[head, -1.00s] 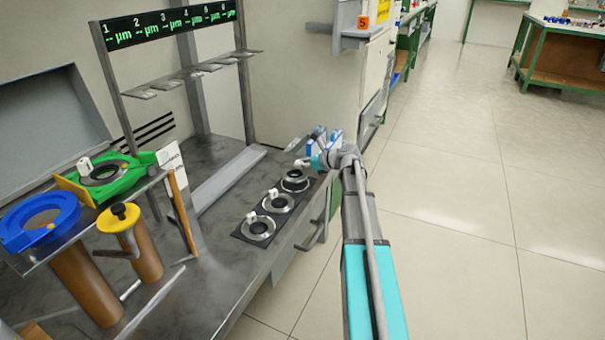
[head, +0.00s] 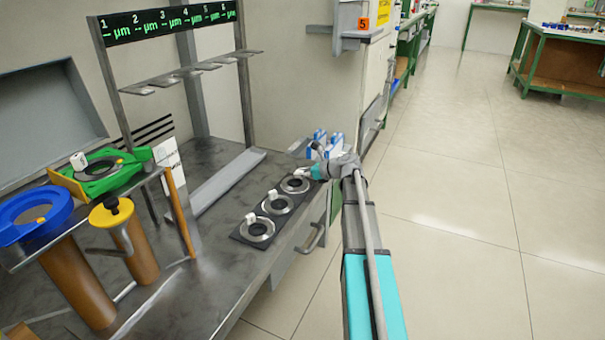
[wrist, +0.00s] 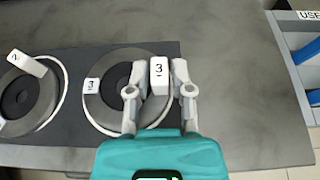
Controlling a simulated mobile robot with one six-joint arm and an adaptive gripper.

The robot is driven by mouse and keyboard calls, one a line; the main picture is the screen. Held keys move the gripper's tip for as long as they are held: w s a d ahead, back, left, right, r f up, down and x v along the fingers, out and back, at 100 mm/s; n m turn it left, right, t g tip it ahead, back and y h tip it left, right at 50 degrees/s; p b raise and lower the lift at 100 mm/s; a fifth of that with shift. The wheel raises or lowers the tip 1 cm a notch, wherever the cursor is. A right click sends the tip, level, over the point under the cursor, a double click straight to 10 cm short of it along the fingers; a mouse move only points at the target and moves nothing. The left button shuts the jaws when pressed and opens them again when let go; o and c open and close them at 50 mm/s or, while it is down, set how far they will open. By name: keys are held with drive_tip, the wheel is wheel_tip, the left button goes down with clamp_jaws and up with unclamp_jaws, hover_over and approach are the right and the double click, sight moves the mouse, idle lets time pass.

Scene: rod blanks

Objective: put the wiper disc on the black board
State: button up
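The black board (head: 239,237) lies along the bench's right edge, with several grey ring-shaped discs in a row on it. The disc at its far end, which I take as the wiper disc (head: 286,188), has a dark centre and a white tab marked 3 (wrist: 159,75). It looks flat on the board, at the right-hand place in the wrist view (wrist: 105,112). My gripper (head: 308,173) is above this disc's edge. The tab and fingers hide part of the disc's right side.
A second disc (wrist: 18,95) with a tab marked 2 sits to the left. A grey tray with blue items (wrist: 312,50) stands to the right. Green and blue fixtures (head: 100,178) stand at the bench's left.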

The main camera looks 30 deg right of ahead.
drive_tip(key=shift+o, duration=0.8)
drive_tip(key=shift+r, duration=0.2)
drive_tip(key=shift+s+d+r+p, duration=0.1)
drive_tip(key=shift+s+d+p, duration=0.05)
drive_tip(key=shift+p, duration=0.15)
drive_tip(key=p+v, duration=0.4)
drive_tip(key=v, duration=0.7)
drive_tip(key=shift+s+d, duration=0.2)
